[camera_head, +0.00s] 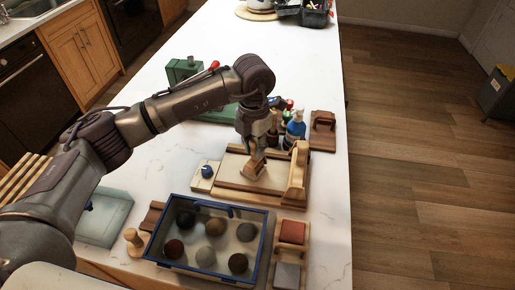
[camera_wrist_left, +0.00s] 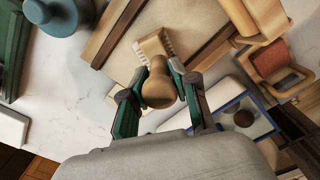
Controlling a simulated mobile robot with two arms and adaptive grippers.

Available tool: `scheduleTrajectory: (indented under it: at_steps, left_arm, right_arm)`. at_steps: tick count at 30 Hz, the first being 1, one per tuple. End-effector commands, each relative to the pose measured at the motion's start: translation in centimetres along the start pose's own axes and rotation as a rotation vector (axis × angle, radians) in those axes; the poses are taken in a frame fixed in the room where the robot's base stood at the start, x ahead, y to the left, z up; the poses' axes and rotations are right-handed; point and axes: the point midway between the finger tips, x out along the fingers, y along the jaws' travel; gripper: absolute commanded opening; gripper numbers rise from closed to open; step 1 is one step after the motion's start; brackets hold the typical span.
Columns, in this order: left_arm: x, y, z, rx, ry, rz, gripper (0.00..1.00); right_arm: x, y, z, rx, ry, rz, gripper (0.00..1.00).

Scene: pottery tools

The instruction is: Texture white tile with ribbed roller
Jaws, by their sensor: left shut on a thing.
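My left gripper (camera_head: 252,145) is shut on the wooden handle of the ribbed roller (camera_head: 254,166). In the left wrist view the gripper (camera_wrist_left: 159,72) has a finger on each side of the rounded handle, and the toothed end of the ribbed roller (camera_wrist_left: 153,45) points away from the palm. The roller is over the pale tile (camera_head: 232,170), which lies on a wooden board between darker strips; the tile also shows in the left wrist view (camera_wrist_left: 122,62). I cannot tell whether roller and tile touch. The right gripper is not in view.
A wooden block (camera_head: 299,170) stands at the board's right end. A blue-rimmed tray (camera_head: 266,248) with several clay balls is in front. A blue bottle (camera_head: 295,130) and a wooden stand (camera_head: 322,132) are behind. The white counter (camera_head: 330,220) is bare at right.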

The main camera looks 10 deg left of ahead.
Motion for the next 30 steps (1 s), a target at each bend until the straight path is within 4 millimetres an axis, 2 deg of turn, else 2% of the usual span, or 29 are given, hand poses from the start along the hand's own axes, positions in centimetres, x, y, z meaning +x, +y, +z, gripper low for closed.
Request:
scheduleTrajectory:
  at_steps: [30]
  left_arm:
    - [0.1, 1.2, -0.3, 0.001, 0.004, 0.000, 0.00]
  right_arm:
    - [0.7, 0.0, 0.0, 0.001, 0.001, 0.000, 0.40]
